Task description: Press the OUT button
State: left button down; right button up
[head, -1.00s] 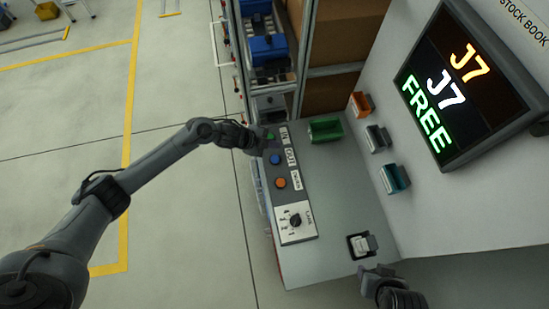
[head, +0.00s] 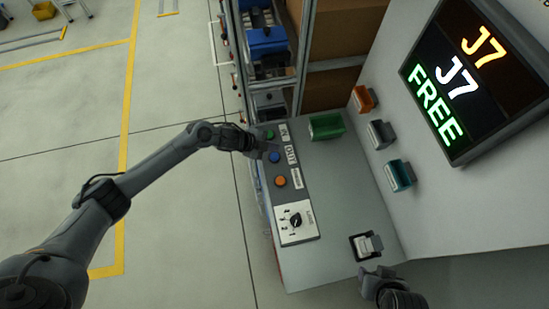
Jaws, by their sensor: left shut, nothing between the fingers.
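The blue button (head: 275,157) sits on the dark button strip beside the OUT label (head: 291,155). My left gripper (head: 268,147) is shut and empty, with its tips close to the blue button, between it and the green button. I cannot tell from this angle whether the tips touch the blue button. The green button (head: 269,134) is beside the IN label (head: 284,132), and the orange button (head: 280,181) is below the blue one. My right gripper (head: 376,273) is at the bottom edge of the view, far from the buttons, and its jaws are unclear.
A rotary dial (head: 295,220) is below the buttons. A green tray (head: 326,126) and a small stamp-like item on a dark pad (head: 366,245) are on the grey desk (head: 335,195). A lit display (head: 455,85) reads J7, J7, FREE.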

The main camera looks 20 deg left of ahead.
aim_at(272, 157)
pick_arm(q)
jog(key=shift+f+b, duration=1.35)
jog(key=shift+f, duration=0.75)
jog(key=shift+f, duration=0.15)
dwell(0.3)
jog(key=shift+f, duration=0.3)
